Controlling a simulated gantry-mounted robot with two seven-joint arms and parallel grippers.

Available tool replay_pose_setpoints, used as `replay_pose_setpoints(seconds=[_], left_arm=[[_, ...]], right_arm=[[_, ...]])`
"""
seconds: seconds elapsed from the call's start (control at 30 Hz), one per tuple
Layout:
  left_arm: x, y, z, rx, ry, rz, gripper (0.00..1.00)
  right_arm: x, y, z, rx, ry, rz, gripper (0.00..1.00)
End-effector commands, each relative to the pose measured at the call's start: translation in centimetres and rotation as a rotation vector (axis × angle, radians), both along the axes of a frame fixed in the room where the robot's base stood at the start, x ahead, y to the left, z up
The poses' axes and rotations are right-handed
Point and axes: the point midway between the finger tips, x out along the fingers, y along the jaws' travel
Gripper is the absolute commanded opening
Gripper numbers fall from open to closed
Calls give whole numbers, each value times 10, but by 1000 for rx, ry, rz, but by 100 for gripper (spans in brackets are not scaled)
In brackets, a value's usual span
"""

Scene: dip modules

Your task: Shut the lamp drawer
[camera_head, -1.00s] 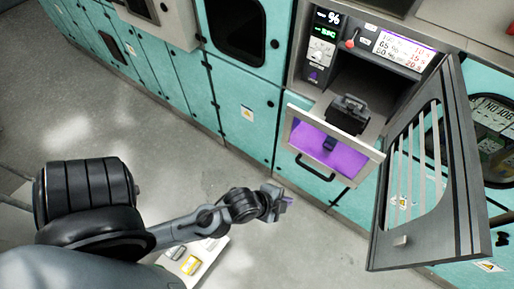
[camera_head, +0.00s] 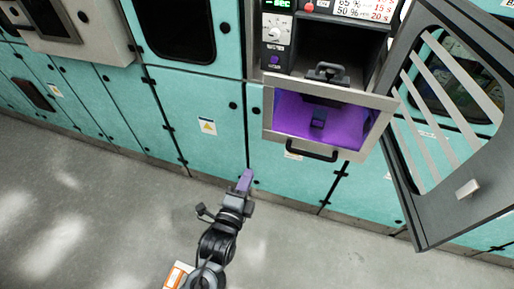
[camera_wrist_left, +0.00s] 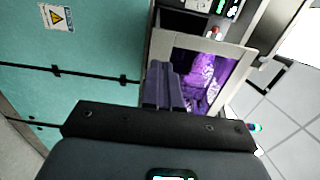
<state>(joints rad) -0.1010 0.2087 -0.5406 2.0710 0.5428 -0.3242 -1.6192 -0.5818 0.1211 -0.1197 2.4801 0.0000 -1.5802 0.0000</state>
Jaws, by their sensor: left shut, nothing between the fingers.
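The lamp drawer (camera_head: 377,103) is pulled out of the cabinet, with a pale frame around a purple-lit window. A black handle (camera_head: 304,152) runs along its lower front. The drawer front also shows in the left wrist view (camera_wrist_left: 247,62), beyond the fingers. My left gripper (camera_head: 245,180) is shut and empty, with purple fingertips. In the head view it is below and to the left of the drawer front, apart from it. In the left wrist view its fingers (camera_wrist_left: 164,88) overlap the drawer's left side; I cannot tell any contact there. My right gripper is not in view.
A dark slatted door (camera_head: 462,187) stands open to the right of the drawer. A control panel (camera_head: 278,30) with a knob is above left. Teal cabinet fronts (camera_head: 205,95) fill the left. The grey floor (camera_head: 90,205) in front is clear.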

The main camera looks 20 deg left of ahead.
Motion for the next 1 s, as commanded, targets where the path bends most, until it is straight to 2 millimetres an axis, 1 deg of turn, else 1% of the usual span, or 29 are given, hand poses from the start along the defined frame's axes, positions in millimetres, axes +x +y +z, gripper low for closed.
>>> replay_pose_setpoints(seconds=[0.17,0.4,0.6,0.8,1.0], left_arm=[[23,-1,2,0,-2,2,0],[68,-3,1,-1,0,2,0],[101,-4,2,-2,0,2,0],[123,-5,1,-1,1,1,0],[132,-6,0,-1,2,0,0]], right_arm=[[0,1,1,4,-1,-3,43],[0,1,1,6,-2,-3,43],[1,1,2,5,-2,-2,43],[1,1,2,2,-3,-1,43],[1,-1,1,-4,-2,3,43]])
